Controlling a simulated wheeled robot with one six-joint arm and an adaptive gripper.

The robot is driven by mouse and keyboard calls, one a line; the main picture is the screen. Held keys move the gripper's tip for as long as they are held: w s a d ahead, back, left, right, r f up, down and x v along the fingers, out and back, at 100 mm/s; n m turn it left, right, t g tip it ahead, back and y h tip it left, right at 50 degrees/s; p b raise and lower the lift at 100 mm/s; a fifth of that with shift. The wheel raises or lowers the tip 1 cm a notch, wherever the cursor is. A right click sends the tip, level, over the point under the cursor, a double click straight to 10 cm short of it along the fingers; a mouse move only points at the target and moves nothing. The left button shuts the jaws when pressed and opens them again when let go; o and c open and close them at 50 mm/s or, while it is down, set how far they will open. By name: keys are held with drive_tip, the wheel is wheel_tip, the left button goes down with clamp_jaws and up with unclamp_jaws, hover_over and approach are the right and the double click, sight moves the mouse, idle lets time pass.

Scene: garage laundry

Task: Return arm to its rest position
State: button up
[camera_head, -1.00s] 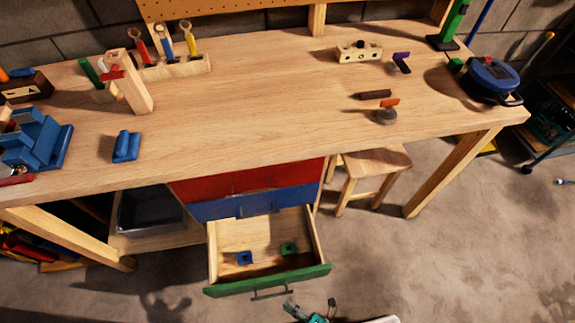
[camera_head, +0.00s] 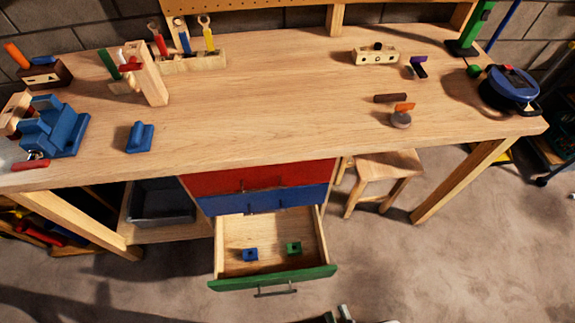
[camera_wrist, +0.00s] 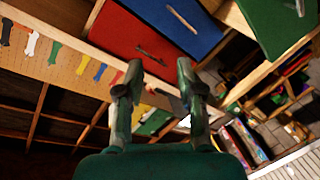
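My gripper (camera_wrist: 160,72) shows in the wrist view with its two fingers apart and nothing between them. In the head view only the tips of my gripper (camera_head: 338,314) show at the bottom edge, below the open drawer. The rest of my arm is out of the head view. The wrist view is tilted, with the red drawer front (camera_wrist: 140,40) and the blue drawer front (camera_wrist: 180,20) beyond the fingers.
The green-fronted drawer (camera_head: 275,280) stands open with a blue block (camera_head: 250,254) and a green block (camera_head: 293,248) inside. The workbench (camera_head: 270,110) holds tools and blocks. A wooden stool (camera_head: 380,170) stands under its right part. The floor (camera_head: 450,265) at right is clear.

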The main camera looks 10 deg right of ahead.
drive_tip(key=s+d+r+m+h, duration=0.1)
drive_tip(key=r+m, duration=0.4)
drive_tip(key=r, duration=0.5)
drive_tip(key=s+d+r+m+g+h, duration=0.1)
drive_tip(key=r+m, duration=0.4)
drive_tip(key=r, duration=0.5)
drive_tip(key=shift+s+d+r+h, duration=0.3)
drive_tip(key=shift+s+d+r, duration=0.1)
drive_tip(key=shift+s+d, duration=0.45)
drive_tip(key=shift+w, duration=0.1)
